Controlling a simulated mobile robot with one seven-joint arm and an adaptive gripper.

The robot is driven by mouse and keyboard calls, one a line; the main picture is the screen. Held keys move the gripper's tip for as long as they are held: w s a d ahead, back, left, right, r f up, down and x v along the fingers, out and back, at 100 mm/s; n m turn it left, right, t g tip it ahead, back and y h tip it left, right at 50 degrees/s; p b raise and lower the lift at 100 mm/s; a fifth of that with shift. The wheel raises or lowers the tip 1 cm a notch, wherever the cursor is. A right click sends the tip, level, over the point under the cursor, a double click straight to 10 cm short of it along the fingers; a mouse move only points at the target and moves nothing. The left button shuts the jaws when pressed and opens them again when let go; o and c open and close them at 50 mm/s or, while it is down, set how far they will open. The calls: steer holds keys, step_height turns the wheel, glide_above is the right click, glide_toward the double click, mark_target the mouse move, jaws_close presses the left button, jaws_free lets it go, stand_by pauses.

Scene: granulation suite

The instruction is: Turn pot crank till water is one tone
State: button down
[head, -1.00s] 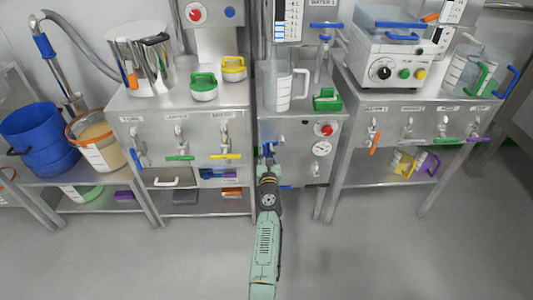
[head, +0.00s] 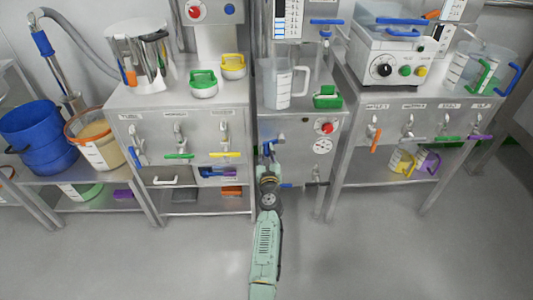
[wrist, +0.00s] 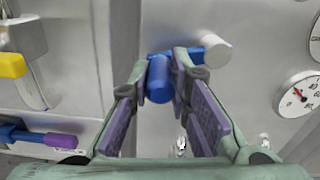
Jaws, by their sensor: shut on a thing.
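My gripper (wrist: 168,72) is shut on the blue handle (wrist: 159,82) of a crank. A blue arm joins the handle to a pale round hub (wrist: 214,50) on the steel front, up and right of my fingers. In the head view my gripper (head: 267,158) is at the front of the middle steel cabinet (head: 295,130), and it hides most of the crank. A shiny steel pot (head: 150,62) stands on the left cabinet; its inside cannot be made out. A clear jug (head: 283,88) stands on the middle cabinet. The tone of any water cannot be told.
A red knob (head: 327,127) and a round gauge (head: 322,146) sit right of my gripper. Taps with coloured levers line the left cabinet (head: 180,105) and right table (head: 430,110). Blue and orange-rimmed buckets stand at the far left. The floor (head: 360,255) is clear.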

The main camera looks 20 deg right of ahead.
steer(key=s+d+f+n+b, duration=0.2)
steer(key=d+f+n+b, duration=0.35)
steer(key=n+b, duration=0.9)
steer(key=d+r+n+b, duration=0.3)
steer(key=n+b, duration=0.2)
steer(key=n, duration=0.3)
steer(key=s+d+r+n+b, duration=0.1)
steer(key=d+r+n+b, duration=0.2)
steer(key=n, duration=0.6)
steer(key=shift+s+r+b, duration=0.2)
steer(key=shift+r+b, duration=0.25)
steer(key=shift+b, duration=0.7)
steer(key=shift+r+n, duration=0.1)
steer(key=shift+n, duration=0.25)
